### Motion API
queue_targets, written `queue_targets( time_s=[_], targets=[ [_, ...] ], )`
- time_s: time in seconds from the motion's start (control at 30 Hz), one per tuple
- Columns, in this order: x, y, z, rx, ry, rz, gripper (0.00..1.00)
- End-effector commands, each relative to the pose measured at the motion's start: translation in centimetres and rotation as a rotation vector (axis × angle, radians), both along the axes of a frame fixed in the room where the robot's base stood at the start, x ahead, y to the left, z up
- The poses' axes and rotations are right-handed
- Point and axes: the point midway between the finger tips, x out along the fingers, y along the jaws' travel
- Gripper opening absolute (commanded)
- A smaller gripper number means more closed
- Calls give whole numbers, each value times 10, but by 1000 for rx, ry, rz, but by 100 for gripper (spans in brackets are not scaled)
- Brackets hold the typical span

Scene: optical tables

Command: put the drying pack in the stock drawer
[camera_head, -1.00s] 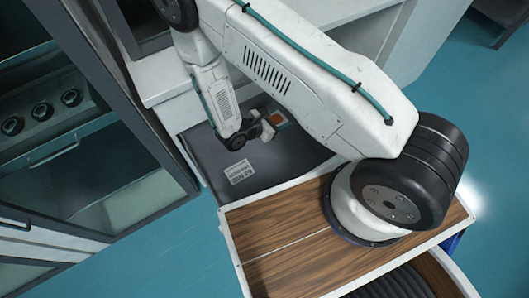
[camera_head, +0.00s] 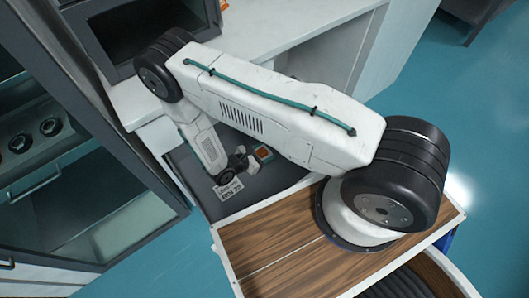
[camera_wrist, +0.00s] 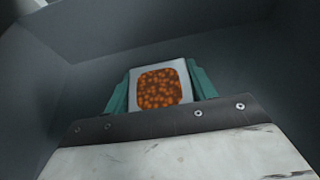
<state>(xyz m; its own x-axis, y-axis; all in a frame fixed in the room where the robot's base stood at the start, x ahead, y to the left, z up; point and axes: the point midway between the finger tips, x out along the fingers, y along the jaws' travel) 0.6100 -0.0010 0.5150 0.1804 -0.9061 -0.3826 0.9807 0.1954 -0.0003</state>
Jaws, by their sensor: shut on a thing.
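The drying pack is a white-edged packet with a window of orange beads, seen in the wrist view (camera_wrist: 158,88) between teal fingers. Its orange face also shows in the head view (camera_head: 263,153). My gripper (camera_wrist: 157,95) is shut on the pack, with a finger on each side. In the head view my gripper (camera_head: 248,160) is over the open dark grey drawer (camera_head: 205,205) below the white counter. Dark grey walls surround the pack in the wrist view. Whether the pack touches the drawer floor cannot be told.
A glass-fronted cabinet (camera_head: 130,215) stands close at the left. The white counter (camera_head: 265,35) is behind my arm. Blue floor (camera_head: 465,130) is clear at the right.

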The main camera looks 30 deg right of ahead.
Motion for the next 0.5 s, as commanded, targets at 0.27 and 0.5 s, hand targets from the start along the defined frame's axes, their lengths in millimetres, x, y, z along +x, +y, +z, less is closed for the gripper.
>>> queue_targets(
  time_s=[0.27, 0.5],
  targets=[
    [0, 0, -3, 0, 0, 0, 26],
    [0, 0, -2, 0, 0, 0, 78]
  ],
)
